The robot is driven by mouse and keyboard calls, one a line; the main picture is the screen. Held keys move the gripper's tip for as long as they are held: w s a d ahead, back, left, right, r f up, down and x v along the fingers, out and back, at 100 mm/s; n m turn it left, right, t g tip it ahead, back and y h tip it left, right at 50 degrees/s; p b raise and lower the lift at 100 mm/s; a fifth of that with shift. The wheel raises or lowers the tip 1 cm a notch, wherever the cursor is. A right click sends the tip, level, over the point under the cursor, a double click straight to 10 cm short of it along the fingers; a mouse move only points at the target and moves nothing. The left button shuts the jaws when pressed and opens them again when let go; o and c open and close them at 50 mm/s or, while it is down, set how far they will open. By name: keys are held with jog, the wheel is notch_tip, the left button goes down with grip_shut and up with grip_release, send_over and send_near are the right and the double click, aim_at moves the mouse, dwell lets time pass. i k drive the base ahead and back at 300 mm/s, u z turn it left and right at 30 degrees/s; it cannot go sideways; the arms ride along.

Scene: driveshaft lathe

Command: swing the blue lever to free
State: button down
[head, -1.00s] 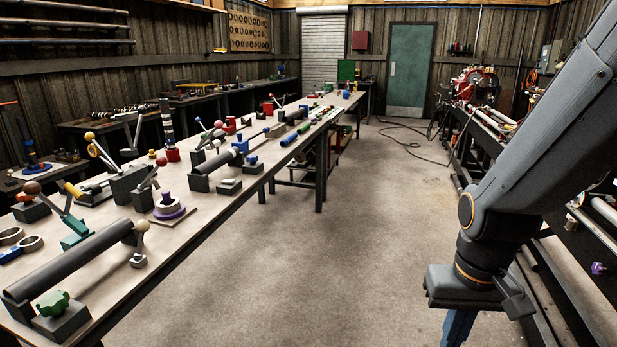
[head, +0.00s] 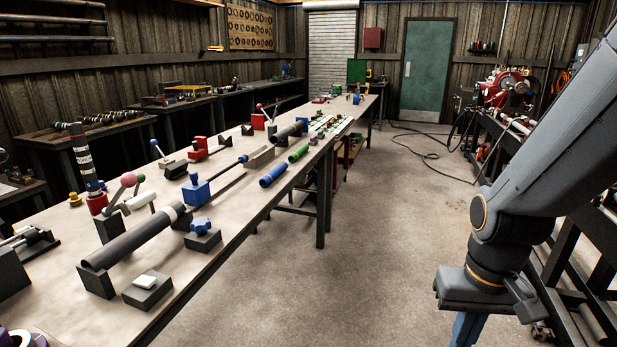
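A small lever with a blue knob (head: 154,142) stands tilted up and to the left from a dark block on the long workbench. A blue block with a blue knob on top (head: 197,190) is nearer, with a dark rod running from it to a small blue end (head: 243,158). I cannot tell which of these is the task's lever. My gripper (head: 466,322) hangs at the lower right over the floor, well apart from the bench. Its tips are cut off by the bottom edge, so its opening is hidden.
The long workbench (head: 120,306) runs away along the left. A machine bench (head: 480,130) stands right.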

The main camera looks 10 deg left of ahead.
aim_at(153, 141)
jog(key=i, duration=2.25)
jog(key=u, duration=2.15)
